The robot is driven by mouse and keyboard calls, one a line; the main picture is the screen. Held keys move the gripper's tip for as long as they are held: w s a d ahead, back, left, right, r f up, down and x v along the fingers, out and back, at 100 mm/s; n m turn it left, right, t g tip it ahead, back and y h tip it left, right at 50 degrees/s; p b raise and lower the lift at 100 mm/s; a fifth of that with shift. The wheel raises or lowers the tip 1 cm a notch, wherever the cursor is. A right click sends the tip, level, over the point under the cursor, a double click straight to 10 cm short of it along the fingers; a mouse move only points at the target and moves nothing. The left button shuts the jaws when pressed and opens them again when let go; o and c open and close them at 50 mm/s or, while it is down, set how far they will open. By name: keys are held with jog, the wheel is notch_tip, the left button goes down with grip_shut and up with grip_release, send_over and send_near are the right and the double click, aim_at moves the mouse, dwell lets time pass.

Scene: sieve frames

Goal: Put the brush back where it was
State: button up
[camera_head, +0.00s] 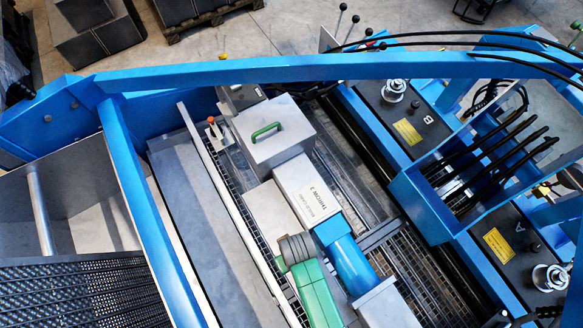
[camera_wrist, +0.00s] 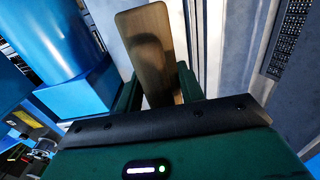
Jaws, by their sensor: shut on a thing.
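The brush shows in the wrist view as a flat brown wooden piece (camera_wrist: 152,50) with a rounded end. My dark green gripper (camera_wrist: 158,92) is shut on it, with one finger on each side. The wood points away from the gripper, and its lower end is hidden behind the black front edge of the gripper. No bristles show. I cannot make out the brush in the head view. The place it came from cannot be told from these frames.
Blue machine frame beams (camera_head: 290,72) cross the head view. Inside stand a grey box with a green handle (camera_head: 268,140) and a blue cylinder (camera_head: 350,265). A bare grey panel (camera_head: 205,225) lies left of them. Black hoses (camera_head: 490,160) are at right.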

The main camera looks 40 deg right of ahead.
jog(key=w, duration=0.2)
jog(key=w+d, duration=0.1)
jog(key=w, duration=0.3)
jog(key=shift+d+f+b, duration=0.35)
jog(key=shift+d+b, duration=0.05)
jog(key=shift+w+d+f+b, duration=0.1)
jog(key=shift+w+f+b, duration=0.15)
jog(key=shift+f, duration=0.65)
jog(key=shift+w+f+b, duration=0.1)
jog(key=shift+f+b, duration=0.25)
jog(key=shift+f, duration=0.5)
jog(key=shift+f, duration=0.1)
jog(key=o, duration=0.9)
jog(key=shift+o, duration=0.2)
notch_tip(320, 180, up, 12)
jog(key=p, duration=0.3)
jog(key=shift+d, duration=0.1)
